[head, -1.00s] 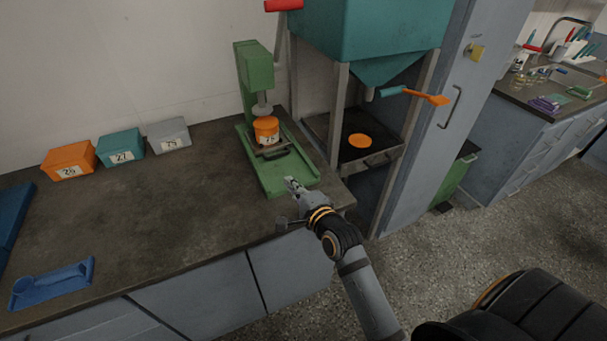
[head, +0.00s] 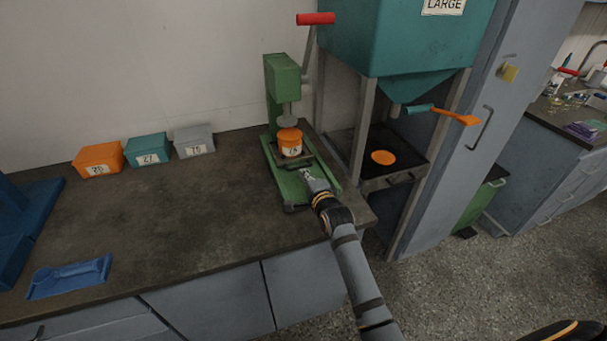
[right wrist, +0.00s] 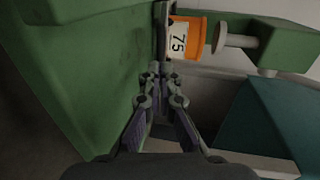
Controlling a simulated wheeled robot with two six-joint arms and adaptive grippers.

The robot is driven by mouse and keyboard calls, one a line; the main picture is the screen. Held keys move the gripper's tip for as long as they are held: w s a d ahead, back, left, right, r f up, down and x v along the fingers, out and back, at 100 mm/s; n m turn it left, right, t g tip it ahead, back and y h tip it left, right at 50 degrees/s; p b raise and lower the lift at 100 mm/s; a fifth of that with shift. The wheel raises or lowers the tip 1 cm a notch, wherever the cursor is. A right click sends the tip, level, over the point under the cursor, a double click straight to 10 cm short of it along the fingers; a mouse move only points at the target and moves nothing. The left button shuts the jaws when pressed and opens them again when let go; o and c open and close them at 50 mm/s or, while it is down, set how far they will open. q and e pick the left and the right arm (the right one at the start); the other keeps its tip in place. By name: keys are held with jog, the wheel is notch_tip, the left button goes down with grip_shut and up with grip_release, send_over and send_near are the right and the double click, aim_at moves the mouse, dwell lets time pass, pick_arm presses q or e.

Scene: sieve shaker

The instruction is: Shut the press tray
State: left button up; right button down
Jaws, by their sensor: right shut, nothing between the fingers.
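The green press (head: 284,78) stands at the back of the counter, with its green base (head: 291,189) reaching toward me. Its dark tray (head: 283,162) carries an orange container (head: 290,148) labelled 75, standing upright under the press head. The container also shows in the right wrist view (right wrist: 186,38). My right gripper (head: 308,177) is shut and empty over the base, at the front side of the tray. In the right wrist view its fingertips (right wrist: 157,76) point at the tray's edge; I cannot tell whether they touch it. My left gripper is not in view.
Orange (head: 98,159), teal (head: 147,149) and grey (head: 194,141) boxes stand along the wall. A blue scoop-like tray (head: 70,277) lies at the front left. A teal hopper (head: 400,40) on a metal frame stands right of the press. The middle counter is clear.

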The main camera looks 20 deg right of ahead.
aim_at(296, 160)
jog(key=shift+w+f, duration=0.15)
jog(key=shift+w, duration=0.6)
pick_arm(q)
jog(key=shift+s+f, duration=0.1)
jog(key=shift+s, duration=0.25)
pick_arm(e)
jog(key=shift+w, duration=0.15)
jog(key=shift+w+a, duration=0.1)
jog(key=shift+w, duration=1.35)
jog(key=shift+r, duration=0.2)
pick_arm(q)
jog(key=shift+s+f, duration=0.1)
